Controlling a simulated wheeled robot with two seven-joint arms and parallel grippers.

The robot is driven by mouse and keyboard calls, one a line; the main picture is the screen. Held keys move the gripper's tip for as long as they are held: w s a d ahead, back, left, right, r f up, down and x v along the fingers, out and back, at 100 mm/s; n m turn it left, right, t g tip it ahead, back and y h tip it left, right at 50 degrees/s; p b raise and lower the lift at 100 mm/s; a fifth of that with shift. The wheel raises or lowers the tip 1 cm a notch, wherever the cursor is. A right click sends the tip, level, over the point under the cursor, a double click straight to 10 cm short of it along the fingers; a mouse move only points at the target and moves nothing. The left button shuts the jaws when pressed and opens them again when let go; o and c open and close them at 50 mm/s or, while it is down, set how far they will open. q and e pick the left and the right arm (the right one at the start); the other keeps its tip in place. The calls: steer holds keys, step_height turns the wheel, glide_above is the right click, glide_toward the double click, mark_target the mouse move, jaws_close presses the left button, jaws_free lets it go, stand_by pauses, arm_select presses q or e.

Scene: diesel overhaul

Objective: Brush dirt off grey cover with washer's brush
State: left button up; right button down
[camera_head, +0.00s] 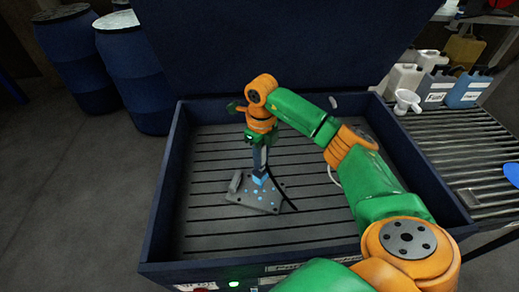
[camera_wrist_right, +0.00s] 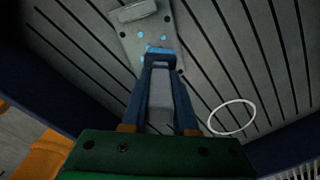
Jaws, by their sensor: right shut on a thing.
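The grey cover (camera_head: 243,195) lies flat on the slatted floor of the washer basin, with light-blue spots scattered on its top. It also shows in the wrist view (camera_wrist_right: 137,37), with a raised grey block at one end. My right gripper (camera_head: 259,160) points down above the cover and is shut on the brush (camera_head: 259,179). The brush's light-blue end is at or just above the cover's surface; I cannot tell whether it touches. In the wrist view the gripper's blue fingers (camera_wrist_right: 160,95) reach toward the cover and partly hide it. My left gripper is not in view.
The dark blue washer basin (camera_head: 168,190) has raised walls and an open lid (camera_head: 270,45) behind. A dark hose runs beside the cover. A white ring (camera_wrist_right: 232,117) shows right of the gripper. Bottles and a white funnel (camera_head: 406,101) stand on a slatted table; blue drums (camera_head: 135,75) stand left.

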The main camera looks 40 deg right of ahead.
step_height(320, 180, up, 3)
steer(key=shift+s+d+f+p, duration=0.1)
steer(key=shift+p, duration=0.85)
steer(key=shift+r, duration=0.3)
